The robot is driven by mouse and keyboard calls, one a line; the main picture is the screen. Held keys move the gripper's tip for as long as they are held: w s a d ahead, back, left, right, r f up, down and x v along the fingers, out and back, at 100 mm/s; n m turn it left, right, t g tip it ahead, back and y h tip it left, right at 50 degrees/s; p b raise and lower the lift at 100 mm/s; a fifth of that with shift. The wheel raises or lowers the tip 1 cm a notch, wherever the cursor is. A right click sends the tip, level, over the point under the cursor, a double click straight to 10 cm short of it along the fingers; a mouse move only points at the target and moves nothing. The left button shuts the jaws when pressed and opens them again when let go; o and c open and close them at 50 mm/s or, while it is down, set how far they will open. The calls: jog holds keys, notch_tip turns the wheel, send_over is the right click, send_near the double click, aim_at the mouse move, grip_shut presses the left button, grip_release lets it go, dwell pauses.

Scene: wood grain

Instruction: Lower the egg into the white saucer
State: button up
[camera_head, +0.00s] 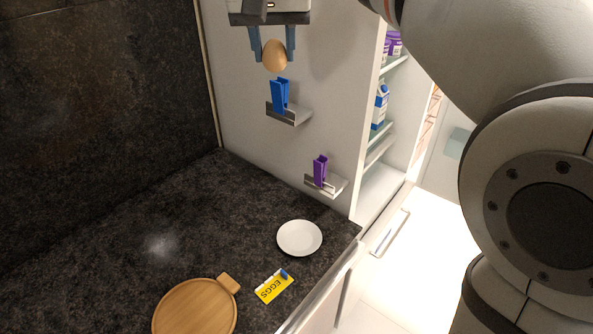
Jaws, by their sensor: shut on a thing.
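A brown egg (274,56) is held between the two blue-grey fingers of my gripper (273,50) near the top of the view. My gripper is shut on the egg, and the fingers cover its sides. The white saucer (300,238) lies on the dark countertop, well below the egg in the picture and slightly to its right. The saucer looks empty, and the egg is apart from it.
Small wall ledges hold a blue clip (280,97) and a purple clip (320,171). Shelves (381,130) stand to the right. The counter's left side is clear.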

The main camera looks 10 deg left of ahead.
jog(key=s+f+b+x, duration=0.1)
jog(key=s+b+x, duration=0.1)
jog(key=x, duration=1.2)
jog(key=shift+s+d+f+m, duration=0.3)
jog(key=shift+s+d+f, duration=0.15)
jog(key=shift+d+f, duration=0.3)
jog(key=d+f, duration=0.1)
jog(key=f, duration=0.4)
jog(key=d+f+b, duration=0.1)
jog(key=f, duration=0.4)
jog(key=s+d+f+b, duration=0.1)
jog(key=f, duration=0.5)
jog(key=shift+s+d, duration=0.1)
notch_tip(320, 180, down, 10)
jog(key=b, duration=0.6)
jog(key=shift+f, duration=0.1)
jog(key=shift+f+b, duration=0.5)
jog(key=shift+b, duration=0.15)
jog(key=shift+f+b, duration=2.4)
jog(key=shift+f, duration=0.15)
